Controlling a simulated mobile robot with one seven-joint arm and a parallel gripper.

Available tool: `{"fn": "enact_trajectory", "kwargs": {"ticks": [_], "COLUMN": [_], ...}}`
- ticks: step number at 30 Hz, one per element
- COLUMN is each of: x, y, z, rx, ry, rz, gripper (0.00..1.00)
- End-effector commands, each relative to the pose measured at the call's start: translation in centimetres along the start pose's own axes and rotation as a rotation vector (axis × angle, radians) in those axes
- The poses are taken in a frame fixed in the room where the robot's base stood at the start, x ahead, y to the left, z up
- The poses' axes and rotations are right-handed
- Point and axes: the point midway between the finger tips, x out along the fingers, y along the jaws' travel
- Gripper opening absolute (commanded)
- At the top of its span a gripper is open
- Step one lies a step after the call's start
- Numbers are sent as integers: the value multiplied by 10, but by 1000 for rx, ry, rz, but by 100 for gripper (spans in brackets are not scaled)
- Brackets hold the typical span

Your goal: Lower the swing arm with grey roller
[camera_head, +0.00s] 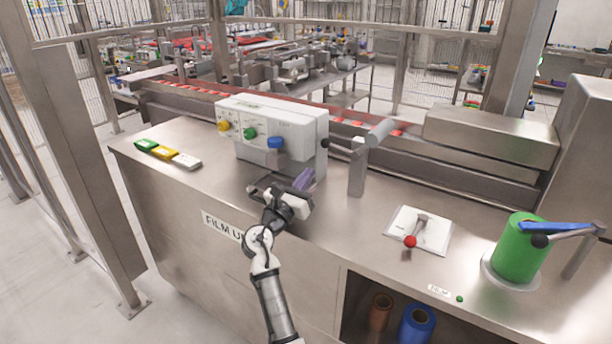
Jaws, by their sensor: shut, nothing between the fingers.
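A grey roller (380,132) sits tilted at the top of a metal post (357,172) on the steel counter, right of the white control box. A thin swing arm (342,147) runs from the post's top to a black knob (326,143) at its left end, close to the box's right side. My gripper (274,187) is low in front of the box, left of and below the knob and clear of it. It looks empty and shut, though its fingertips are small and partly unclear.
The white control box (270,132) has yellow, green and blue knobs. A purple piece (303,180) is beside my gripper. Rightward are a red-knobbed lever on a white plate (428,236) and a green film roll (518,250) under a blue arm (552,228). The counter's front middle is clear.

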Motion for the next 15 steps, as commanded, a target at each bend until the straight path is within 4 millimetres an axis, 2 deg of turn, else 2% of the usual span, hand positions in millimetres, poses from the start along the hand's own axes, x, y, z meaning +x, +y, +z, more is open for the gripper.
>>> {"fn": "enact_trajectory", "kwargs": {"ticks": [1,6,10,15], "x": [12,43,60,71], "y": [-1,0,0,0], "z": [3,3,2,1], "rx": [-2,-2,0,0], "ry": [-1,-1,-1,0], "rz": [-3,-2,-1,0], "gripper": [0,0,0,0]}}
